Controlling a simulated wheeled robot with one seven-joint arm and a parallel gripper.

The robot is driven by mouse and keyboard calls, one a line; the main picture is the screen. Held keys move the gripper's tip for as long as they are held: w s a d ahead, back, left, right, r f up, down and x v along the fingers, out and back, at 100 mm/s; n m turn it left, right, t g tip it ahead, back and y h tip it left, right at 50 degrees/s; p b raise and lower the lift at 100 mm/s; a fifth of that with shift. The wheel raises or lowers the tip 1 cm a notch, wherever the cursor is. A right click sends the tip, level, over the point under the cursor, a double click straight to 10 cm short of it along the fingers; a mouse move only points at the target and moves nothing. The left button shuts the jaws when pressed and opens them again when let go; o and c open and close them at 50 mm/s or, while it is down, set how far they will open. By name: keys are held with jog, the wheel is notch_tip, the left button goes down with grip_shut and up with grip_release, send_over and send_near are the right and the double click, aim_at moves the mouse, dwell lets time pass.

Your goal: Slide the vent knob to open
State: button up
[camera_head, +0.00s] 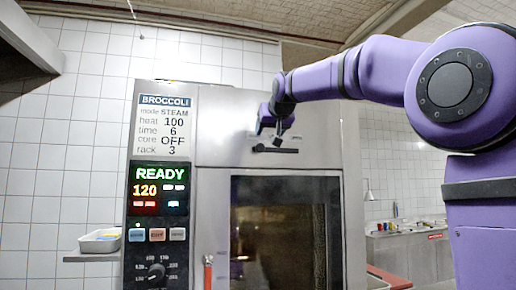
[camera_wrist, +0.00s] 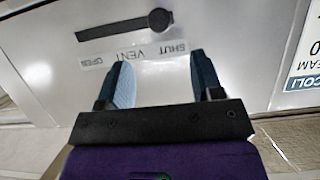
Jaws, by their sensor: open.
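The vent slider is a dark slot with a round dark knob (camera_wrist: 160,19) on the steel upper front of the oven. In the wrist view the picture is upside down; the knob is at the right end of the slot, by the SHUT label (camera_wrist: 174,48). The OPEN label (camera_wrist: 89,62) is by the other end. In the head view the knob (camera_head: 259,147) is at the slot's left end. My gripper (camera_wrist: 160,60) is open and empty, with its fingertips apart from the knob. In the head view my gripper (camera_head: 277,138) is just above the slot and partly hides that area.
The oven's control panel (camera_head: 157,205) reads READY, below a BROCCOLI card (camera_head: 165,125). A tray (camera_head: 101,240) sits on a shelf at left.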

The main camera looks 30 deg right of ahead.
aim_at(261, 146)
jog(key=x, duration=1)
jog(key=shift+w+d+f, duration=0.1)
jog(key=shift+w+f, duration=0.1)
jog(key=shift+w, duration=0.05)
